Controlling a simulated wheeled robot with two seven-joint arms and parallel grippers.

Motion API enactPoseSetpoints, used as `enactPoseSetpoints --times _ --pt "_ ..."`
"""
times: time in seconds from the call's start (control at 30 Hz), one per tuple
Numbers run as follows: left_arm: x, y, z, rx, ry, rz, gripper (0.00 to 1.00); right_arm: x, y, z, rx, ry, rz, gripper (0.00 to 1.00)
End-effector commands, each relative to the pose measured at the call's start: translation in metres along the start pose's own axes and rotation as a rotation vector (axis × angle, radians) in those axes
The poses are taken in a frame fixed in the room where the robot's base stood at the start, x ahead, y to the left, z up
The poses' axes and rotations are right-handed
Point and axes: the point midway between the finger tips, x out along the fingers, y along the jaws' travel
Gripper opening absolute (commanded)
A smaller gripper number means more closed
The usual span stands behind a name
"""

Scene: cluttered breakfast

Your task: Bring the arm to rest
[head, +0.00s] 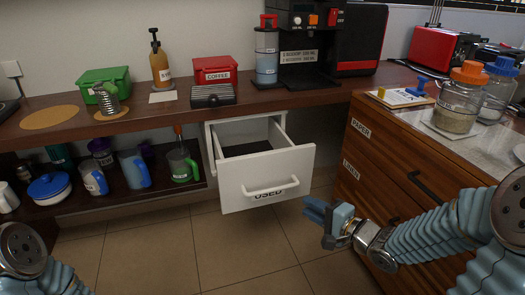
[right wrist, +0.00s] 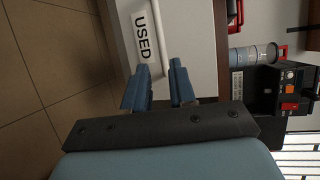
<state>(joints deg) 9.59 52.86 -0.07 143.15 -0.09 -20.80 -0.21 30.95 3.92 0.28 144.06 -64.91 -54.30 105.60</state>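My right gripper (head: 324,214) is in front of and to the right of the open white drawer (head: 237,187), whose label reads USED. It is apart from the drawer's handle (head: 271,187) and holds nothing. In the right wrist view its two blue fingers (right wrist: 158,88) stand apart with an empty gap, and the drawer front (right wrist: 178,40) shows beyond them. The drawer is pulled out, and its visible inside looks empty. My left arm shows only at the lower left corner of the head view; its gripper is out of frame.
A wooden counter (head: 105,121) holds a red COFFEE box (head: 217,70), a green box (head: 101,78) and a coffee machine (head: 311,50). A lower shelf holds several jugs and a blue pot (head: 49,187). A wooden cabinet (head: 383,160) stands close at right. The floor (head: 245,245) is clear.

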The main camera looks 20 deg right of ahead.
Motion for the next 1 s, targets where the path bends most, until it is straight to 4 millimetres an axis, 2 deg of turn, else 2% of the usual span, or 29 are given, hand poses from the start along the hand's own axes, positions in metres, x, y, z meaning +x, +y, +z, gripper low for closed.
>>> enactPoseSetpoints --times 0.07,0.13,0.17,0.23,0.27,0.33,0.4,0.5,0.6,0.7,0.8,1.0 --pt "-0.001 0.000 0.000 0.000 0.000 0.000 0.43 0.002 0.003 0.000 -0.004 0.002 0.007 0.25" --pt "-0.002 0.001 0.000 0.000 -0.001 0.000 0.43 0.009 0.013 0.001 -0.025 0.009 0.036 0.25" --pt "-0.003 0.002 0.000 0.001 -0.001 0.001 0.43 0.014 0.021 0.001 -0.041 0.014 0.056 0.25" --pt "-0.007 0.004 0.001 0.002 -0.002 0.002 0.43 0.029 0.050 0.006 -0.100 0.022 0.139 0.25" --pt "-0.008 0.005 0.001 0.003 -0.003 0.003 0.43 0.036 0.067 0.009 -0.132 0.021 0.188 0.25" --pt "-0.013 0.008 0.002 0.005 -0.005 0.005 0.43 0.049 0.113 0.025 -0.229 -0.010 0.330 0.25" --pt "-0.017 0.011 0.002 0.006 -0.008 0.007 0.43 0.054 0.165 0.050 -0.340 -0.086 0.490 0.25" --pt "-0.021 0.014 0.004 0.009 -0.011 0.009 0.43 0.045 0.232 0.093 -0.489 -0.258 0.697 0.25" --pt "-0.024 0.017 0.004 0.011 -0.013 0.011 0.43 0.023 0.281 0.133 -0.603 -0.451 0.843 0.25" --pt "-0.026 0.019 0.005 0.012 -0.015 0.013 0.43 0.002 0.310 0.162 -0.675 -0.610 0.925 0.25" --pt "-0.027 0.019 0.005 0.013 -0.016 0.014 0.43 -0.012 0.325 0.178 -0.713 -0.707 0.962 0.25" --pt "-0.026 0.020 0.005 0.013 -0.016 0.014 0.43 -0.017 0.330 0.183 -0.728 -0.742 0.974 0.25"
